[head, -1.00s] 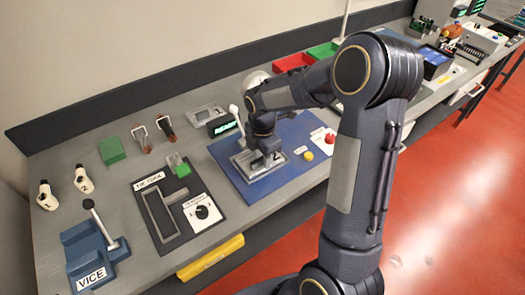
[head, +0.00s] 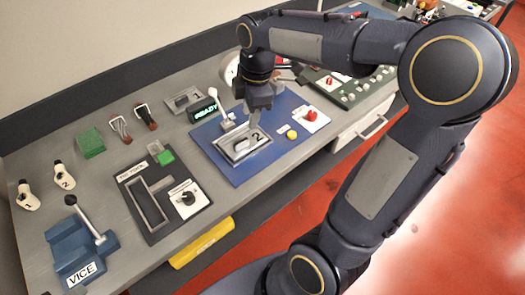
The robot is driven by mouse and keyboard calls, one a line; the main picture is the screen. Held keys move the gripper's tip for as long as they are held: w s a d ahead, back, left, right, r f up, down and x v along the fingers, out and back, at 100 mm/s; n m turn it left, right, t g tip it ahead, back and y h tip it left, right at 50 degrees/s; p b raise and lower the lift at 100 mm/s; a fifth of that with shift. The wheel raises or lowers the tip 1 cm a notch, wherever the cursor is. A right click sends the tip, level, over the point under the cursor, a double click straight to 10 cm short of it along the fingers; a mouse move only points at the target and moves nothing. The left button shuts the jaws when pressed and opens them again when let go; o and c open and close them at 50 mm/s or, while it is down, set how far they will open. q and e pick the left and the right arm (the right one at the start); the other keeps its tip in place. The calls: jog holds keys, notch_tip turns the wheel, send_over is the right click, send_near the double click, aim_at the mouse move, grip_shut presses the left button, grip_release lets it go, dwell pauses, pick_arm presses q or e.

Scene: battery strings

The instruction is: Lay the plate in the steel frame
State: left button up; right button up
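A grey steel frame (head: 226,157) marked "2" sits on the blue mat (head: 240,175). A pale flat piece with a small raised grip, which looks like the plate (head: 240,146), shows inside the frame; I cannot tell if it lies fully flat. My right gripper (head: 259,108) is above the back of the frame, apart from it, pointing down. Its fingertips are small and dark, so its opening is unclear. No plate shows hanging from it. A white-handled lever (head: 220,108) stands at the frame's back left. My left gripper is out of view.
A lit "READY" display (head: 204,110) and a grey holder (head: 183,99) stand behind the mat. A yellow button (head: 292,134) and a red button (head: 311,115) are right of the frame.

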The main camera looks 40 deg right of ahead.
jog(key=s+a+f+m+t+y, duration=0.1)
jog(key=s+a+m+t, duration=0.1)
jog(key=s+m, duration=0.6)
jog(key=s+a+m+t+y, duration=0.1)
jog(key=s+a+m, duration=0.3)
jog(key=s+m, duration=0.4)
jog(key=shift+s+a+f+m+t+y, duration=0.3)
jog(key=shift+s+f+t+y, duration=0.1)
jog(key=shift+s+t, duration=0.4)
jog(key=shift+r, duration=0.1)
jog(key=shift+c, duration=0.4)
